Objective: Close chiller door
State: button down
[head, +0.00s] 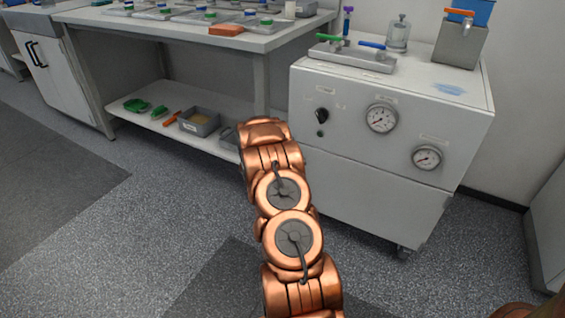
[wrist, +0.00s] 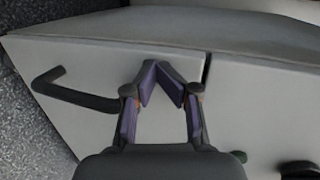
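The chiller (head: 400,120) is a white cabinet with two gauges and a black knob. Its lower front door (head: 375,195) is a plain white panel, and I cannot tell whether it sits fully flush. In the wrist view the door (wrist: 95,55) fills the left side, with a dark bent handle (wrist: 75,92) on it. A dark gap separates it from the upper panel (wrist: 265,100), which has a green button and a dark knob. My gripper (wrist: 158,70) is in front of the door, fingertips together and empty. Contact with the door is unclear. The arm hides it in the head view.
A workbench (head: 265,42) with several samples on top stands left of the chiller. Its low shelf (head: 160,125) holds a grey bin (head: 199,122) and green and orange items. Grey floor in front is clear.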

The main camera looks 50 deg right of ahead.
jog(key=w+a+f+v, duration=0.1)
jog(key=v, duration=1.1)
jog(key=shift+a+f, duration=0.15)
jog(key=shift+a, duration=0.2)
